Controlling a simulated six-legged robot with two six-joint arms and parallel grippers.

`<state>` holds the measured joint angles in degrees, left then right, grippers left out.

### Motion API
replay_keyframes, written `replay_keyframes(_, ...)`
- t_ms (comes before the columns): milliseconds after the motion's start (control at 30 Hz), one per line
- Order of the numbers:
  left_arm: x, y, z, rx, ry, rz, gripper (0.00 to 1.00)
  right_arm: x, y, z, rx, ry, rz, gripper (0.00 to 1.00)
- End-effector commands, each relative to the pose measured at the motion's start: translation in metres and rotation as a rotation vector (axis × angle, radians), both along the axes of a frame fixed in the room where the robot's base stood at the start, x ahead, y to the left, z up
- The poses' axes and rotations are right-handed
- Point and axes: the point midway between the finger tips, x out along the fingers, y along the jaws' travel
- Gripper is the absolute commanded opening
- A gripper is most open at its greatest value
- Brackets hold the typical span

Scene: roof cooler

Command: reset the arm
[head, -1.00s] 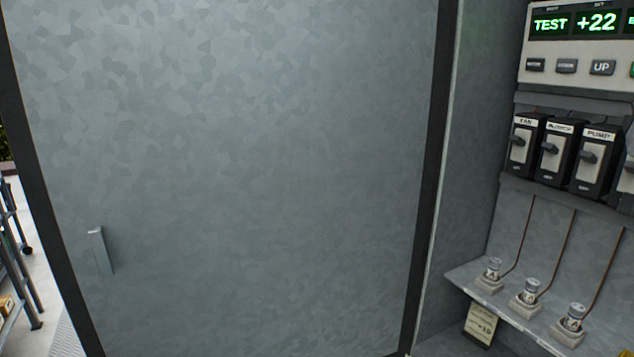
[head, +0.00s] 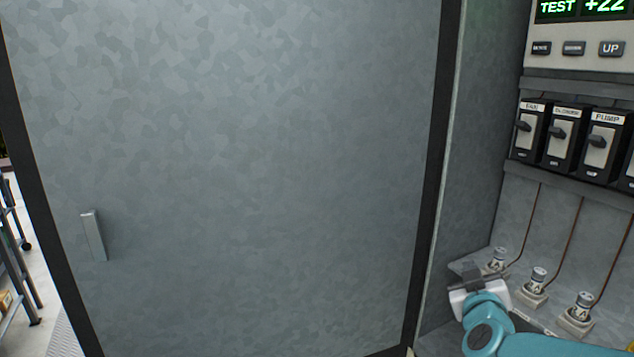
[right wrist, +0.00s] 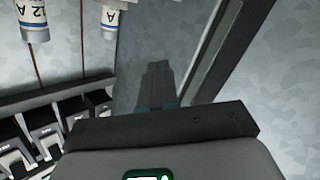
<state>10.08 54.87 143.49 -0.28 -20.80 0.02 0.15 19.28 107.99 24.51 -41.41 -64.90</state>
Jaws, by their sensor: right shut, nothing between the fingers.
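My right gripper (head: 478,274) is at the lower right of the head view, with its teal arm coming in from the bottom right corner. Its dark fingers appear in front of the leftmost small cylinder (head: 498,258) on the ledge and partly hide that cylinder's base. In the right wrist view the fingers (right wrist: 156,82) are together with nothing between them. Two labelled cylinders (right wrist: 33,18) show at the upper left there, apart from the fingers. My left gripper is not in view.
A large grey metal door (head: 250,170) with a handle (head: 94,235) fills the left and middle. At right are black switches, one marked PUMP (head: 602,145), under a TEST display panel (head: 575,40). Thin wires run down to several cylinders on a ledge. A shelf rack (head: 15,250) stands far left.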

Motion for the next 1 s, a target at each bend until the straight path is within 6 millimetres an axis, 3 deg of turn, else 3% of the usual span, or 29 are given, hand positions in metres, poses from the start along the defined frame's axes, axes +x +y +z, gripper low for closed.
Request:
replay_keyframes(33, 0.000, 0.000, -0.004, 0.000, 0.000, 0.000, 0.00, 0.001, 0.009, -0.049, 0.014, 0.083, 0.026, 0.00)
replay_keyframes(167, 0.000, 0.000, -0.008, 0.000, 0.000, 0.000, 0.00, -0.012, 0.032, -0.155, 0.071, 0.278, 0.091, 0.00)
replay_keyframes(267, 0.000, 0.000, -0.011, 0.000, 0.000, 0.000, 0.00, -0.037, 0.051, -0.235, 0.138, 0.432, 0.135, 0.00)
replay_keyframes(367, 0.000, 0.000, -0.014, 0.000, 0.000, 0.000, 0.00, -0.075, 0.073, -0.307, 0.220, 0.593, 0.172, 0.00)
replay_keyframes(500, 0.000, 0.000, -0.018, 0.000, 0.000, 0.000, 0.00, -0.148, 0.106, -0.394, 0.365, 0.831, 0.207, 0.00)
replay_keyframes(633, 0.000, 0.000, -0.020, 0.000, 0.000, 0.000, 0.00, -0.233, 0.140, -0.450, 0.530, 1.066, 0.210, 0.00)
replay_keyframes(700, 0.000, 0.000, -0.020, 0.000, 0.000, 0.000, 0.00, -0.279, 0.157, -0.465, 0.621, 1.186, 0.194, 0.00)
replay_keyframes(800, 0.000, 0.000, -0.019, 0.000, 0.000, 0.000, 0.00, -0.333, 0.175, -0.466, 0.758, 1.327, 0.137, 0.00)
replay_keyframes(867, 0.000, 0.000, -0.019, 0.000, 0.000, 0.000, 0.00, -0.350, 0.180, -0.463, 0.835, 1.371, 0.079, 0.00)
replay_keyframes(1000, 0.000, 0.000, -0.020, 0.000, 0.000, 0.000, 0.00, -0.354, 0.182, -0.463, 0.935, 1.384, -0.028, 0.00)
